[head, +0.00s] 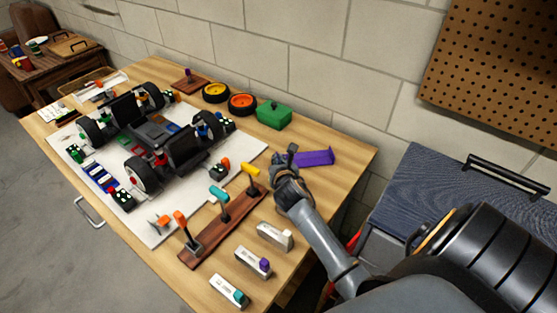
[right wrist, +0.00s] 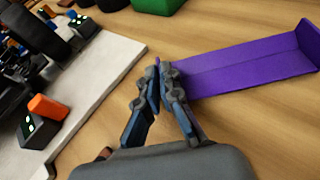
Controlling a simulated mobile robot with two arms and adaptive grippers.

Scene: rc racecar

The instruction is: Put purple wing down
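The purple wing (head: 315,158) is a flat strip with a raised end plate at its far right end. In the right wrist view the wing (right wrist: 240,68) stretches to the right from my fingertips. My right gripper (head: 288,158) is at the wing's left end, and in the right wrist view its fingers (right wrist: 158,75) are nearly together, with the wing's near end pinched between the tips. The wing is level and lies on or just above the wooden table; I cannot tell if there is a gap. My left gripper is out of view.
The table (head: 345,170) is bare around the wing. A green box (head: 274,116) and wheels with orange (head: 242,104) and yellow hubs stand behind. The racecar (head: 150,135) sits on a white mat (head: 150,225) to the left. A tool rack (head: 205,240) and several small holders are in front.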

